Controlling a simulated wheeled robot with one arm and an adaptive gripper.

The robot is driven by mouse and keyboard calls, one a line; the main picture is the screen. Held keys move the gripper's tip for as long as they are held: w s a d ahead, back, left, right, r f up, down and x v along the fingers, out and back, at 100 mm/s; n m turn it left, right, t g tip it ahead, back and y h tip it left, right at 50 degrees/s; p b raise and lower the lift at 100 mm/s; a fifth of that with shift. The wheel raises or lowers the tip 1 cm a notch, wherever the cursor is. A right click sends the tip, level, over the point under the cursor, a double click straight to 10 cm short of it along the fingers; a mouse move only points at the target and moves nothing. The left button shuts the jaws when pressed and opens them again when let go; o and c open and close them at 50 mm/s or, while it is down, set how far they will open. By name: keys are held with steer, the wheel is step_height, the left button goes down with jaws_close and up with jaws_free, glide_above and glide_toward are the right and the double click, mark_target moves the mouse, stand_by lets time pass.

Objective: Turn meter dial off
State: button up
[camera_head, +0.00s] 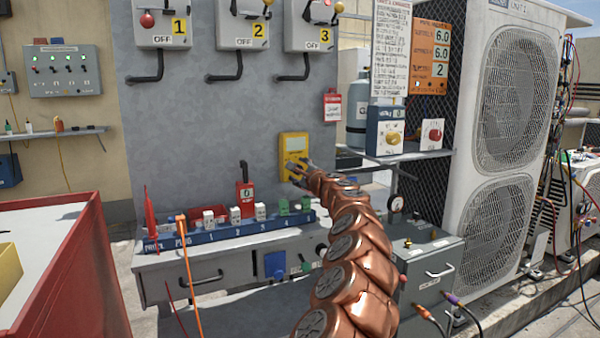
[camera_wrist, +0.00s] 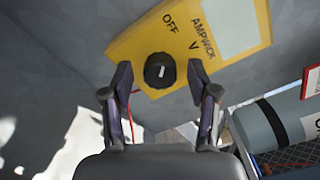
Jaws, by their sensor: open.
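The yellow meter (camera_head: 293,143) hangs on the grey panel in the head view. In the wrist view the meter (camera_wrist: 225,68) looks tilted, with a pale screen, "AMPWICK", "OFF" and "V" lettering. Its round black dial (camera_wrist: 160,70) carries a small white mark; I cannot tell which label it points at. My gripper (camera_wrist: 160,75) is open, with one finger on each side of the dial. I cannot tell whether either finger touches it. In the head view my gripper (camera_head: 298,172) is at the meter's lower part, and my copper-coloured arm hides what is behind it.
A blue strip (camera_head: 180,241) with several plugs and a red tagged block (camera_head: 244,195) lie on the bench below left. Several OFF-marked switch boxes (camera_head: 161,22) hang above.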

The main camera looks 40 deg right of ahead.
steer(key=shift+s, duration=0.2)
steer(key=v, duration=1.1)
steer(key=shift+s+a, duration=0.2)
steer(key=shift+s, duration=0.1)
stand_by(0.5)
stand_by(0.5)
